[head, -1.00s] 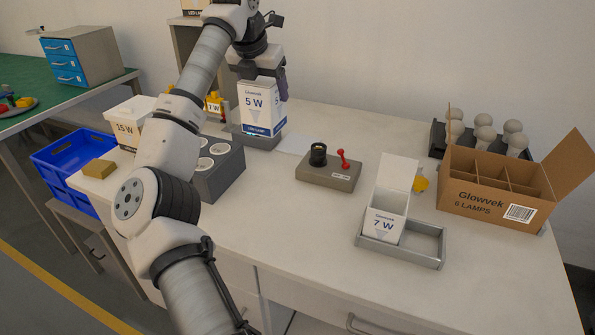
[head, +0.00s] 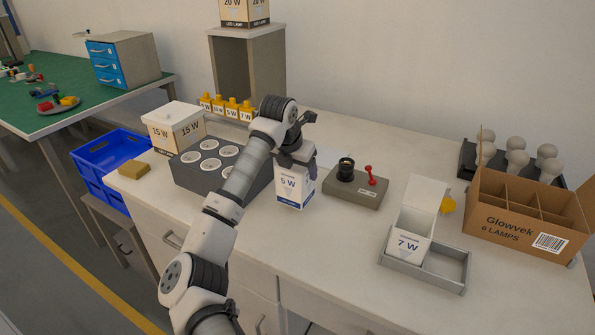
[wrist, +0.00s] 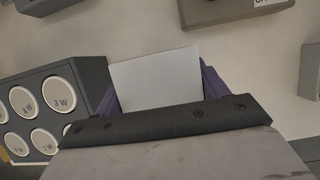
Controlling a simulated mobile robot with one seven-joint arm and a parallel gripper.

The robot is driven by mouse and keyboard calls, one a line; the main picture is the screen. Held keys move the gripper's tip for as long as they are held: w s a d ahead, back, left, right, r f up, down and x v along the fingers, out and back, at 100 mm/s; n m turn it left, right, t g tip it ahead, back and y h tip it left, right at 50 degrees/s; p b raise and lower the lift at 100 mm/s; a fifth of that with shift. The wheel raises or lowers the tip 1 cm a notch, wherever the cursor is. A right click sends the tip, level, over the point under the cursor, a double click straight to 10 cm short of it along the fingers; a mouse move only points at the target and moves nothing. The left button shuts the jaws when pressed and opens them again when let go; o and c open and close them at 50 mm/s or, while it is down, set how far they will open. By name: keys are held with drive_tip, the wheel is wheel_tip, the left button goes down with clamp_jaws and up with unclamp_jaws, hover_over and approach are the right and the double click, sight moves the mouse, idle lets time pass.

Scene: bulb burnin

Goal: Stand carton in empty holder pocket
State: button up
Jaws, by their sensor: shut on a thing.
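The white 5 W carton (head: 291,190) is upright in my gripper (head: 296,158), in front of the grey socket box. In the wrist view its plain white top (wrist: 157,78) shows between the purple fingers of my gripper (wrist: 157,92). The grey two-pocket holder (head: 412,273) is at the right front of the bench. Its left pocket holds an open-lidded 7 W carton (head: 408,243); its right pocket is empty. The held carton is left of the holder and apart from it. I cannot tell whether its base touches the bench.
A grey fixture (head: 357,190) with a black socket and red lever stands between carton and holder. A Glowvek box (head: 516,226) stands right of the holder. The grey block with round sockets (head: 188,176) is at left. Bench front between carton and holder is clear.

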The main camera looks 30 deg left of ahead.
drive_tip(key=shift+f, duration=0.8)
drive_tip(key=shift+f, duration=0.1)
drive_tip(key=o, duration=1)
drive_tip(key=shift+c, duration=0.2)
drive_tip(key=b+v, duration=0.1)
drive_tip(key=v, duration=1)
drive_tip(key=shift+w+b, duration=0.1)
drive_tip(key=shift+b, duration=0.3)
drive_tip(key=shift+s+r, duration=0.25)
drive_tip(key=shift+r, duration=0.35)
drive_tip(key=shift+d, duration=0.1)
